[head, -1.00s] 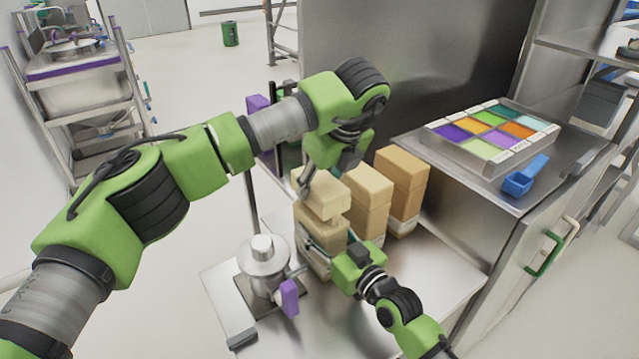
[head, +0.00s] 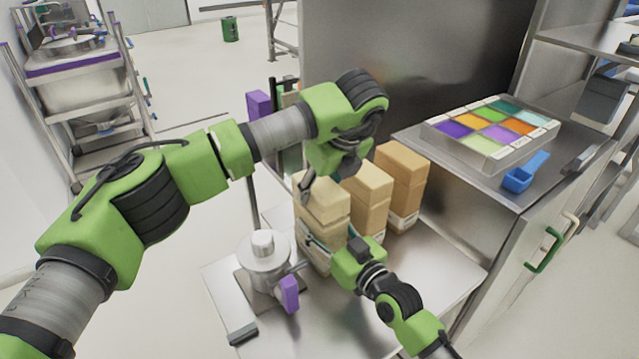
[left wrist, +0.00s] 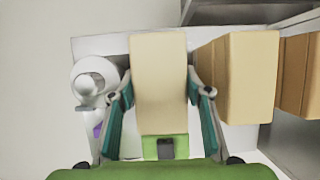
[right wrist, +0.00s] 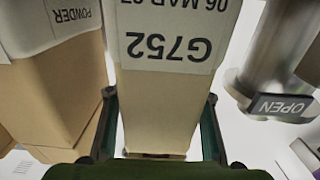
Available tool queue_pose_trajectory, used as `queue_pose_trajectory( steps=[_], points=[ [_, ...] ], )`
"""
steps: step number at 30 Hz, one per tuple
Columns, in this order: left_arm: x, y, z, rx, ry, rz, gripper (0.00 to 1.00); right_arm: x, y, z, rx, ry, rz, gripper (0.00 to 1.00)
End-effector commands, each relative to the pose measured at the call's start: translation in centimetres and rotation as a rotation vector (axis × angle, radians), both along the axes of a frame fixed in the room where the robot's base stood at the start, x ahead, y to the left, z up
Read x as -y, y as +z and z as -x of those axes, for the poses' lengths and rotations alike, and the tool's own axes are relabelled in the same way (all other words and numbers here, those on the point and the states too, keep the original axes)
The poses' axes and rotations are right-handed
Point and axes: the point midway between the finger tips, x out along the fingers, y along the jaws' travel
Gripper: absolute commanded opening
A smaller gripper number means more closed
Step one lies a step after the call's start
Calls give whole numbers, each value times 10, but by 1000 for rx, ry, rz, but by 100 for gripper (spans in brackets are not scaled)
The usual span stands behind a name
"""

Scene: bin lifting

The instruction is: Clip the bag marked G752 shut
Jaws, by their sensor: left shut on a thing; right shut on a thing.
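The bag marked G752 (right wrist: 165,70) is a tan block-shaped bag with a white label, read upside down in the right wrist view. In the head view it is the front-left bag (head: 322,205) of three on the low metal table. My left gripper (left wrist: 165,95) reaches down from above and is shut on its upper part. My right gripper (right wrist: 161,100) is shut on its lower part from the front side. The upper part sits over the lower part with a seam line between them. I cannot make out a clip on the bag.
Two more tan bags (head: 367,190) (head: 402,180) stand close to the right. A metal canister (head: 264,262) with a purple handle stands on the left. The table front is bare.

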Motion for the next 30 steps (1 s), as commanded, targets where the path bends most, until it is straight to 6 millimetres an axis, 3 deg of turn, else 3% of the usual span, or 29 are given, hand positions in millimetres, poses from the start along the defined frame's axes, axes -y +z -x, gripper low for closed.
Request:
queue_pose_trajectory(
  steps=[30],
  points=[
    [0, -11, 0, -1, -1, 1, 23, 0, -1, 0, 0, -1, 1, 10]
  ],
)
